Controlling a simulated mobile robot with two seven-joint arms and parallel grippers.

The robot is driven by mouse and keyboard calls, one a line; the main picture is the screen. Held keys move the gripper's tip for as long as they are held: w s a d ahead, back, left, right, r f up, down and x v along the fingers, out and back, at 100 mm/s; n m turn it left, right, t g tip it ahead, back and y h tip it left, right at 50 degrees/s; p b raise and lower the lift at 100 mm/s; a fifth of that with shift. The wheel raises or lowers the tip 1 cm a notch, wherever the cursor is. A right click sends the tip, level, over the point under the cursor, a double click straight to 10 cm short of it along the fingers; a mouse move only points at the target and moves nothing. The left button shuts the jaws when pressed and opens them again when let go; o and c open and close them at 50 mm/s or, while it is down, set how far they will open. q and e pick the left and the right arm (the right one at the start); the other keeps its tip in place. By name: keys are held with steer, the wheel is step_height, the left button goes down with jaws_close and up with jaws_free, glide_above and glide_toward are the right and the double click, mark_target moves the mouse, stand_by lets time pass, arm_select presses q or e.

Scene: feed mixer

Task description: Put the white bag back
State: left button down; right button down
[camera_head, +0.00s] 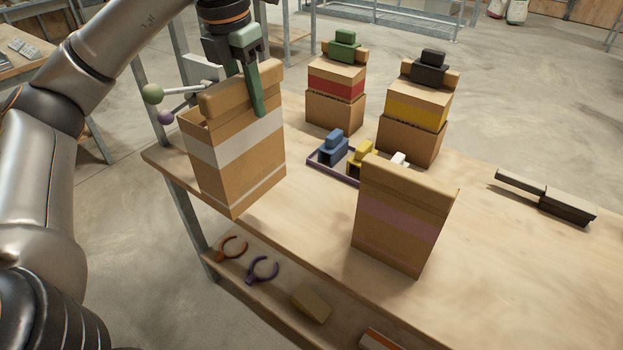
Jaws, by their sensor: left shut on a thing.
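The white bag, a brown paper bag with a white band (236,143), is at the left end of the table. My left gripper (256,88) is above it, shut on its rolled top. The bag hangs slightly tilted near the table's front left edge; I cannot tell whether its bottom touches the table. My right gripper is not in view.
The wooden table (480,270) also bears a red-banded bag (336,83) with a green clip, a yellow-banded bag (414,110) with a black clip, and a pink-banded bag (402,215). A tray (318,168) holds clips. A grey-black tool (545,197) lies right.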

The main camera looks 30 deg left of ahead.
arm_select(q)
steer(key=w+d+f, duration=0.2)
steer(key=w+f, duration=0.4)
steer(key=w+d+f, duration=0.3)
steer(key=w+f, duration=0.3)
steer(key=shift+w+d+f+p, duration=0.25)
steer(key=shift+d+f+p, duration=0.1)
steer(key=shift+p, duration=0.1)
steer(key=shift+f, duration=0.15)
steer(key=c, duration=0.6)
jaws_free()
steer(key=shift+s, duration=0.1)
steer(key=shift+o, duration=0.2)
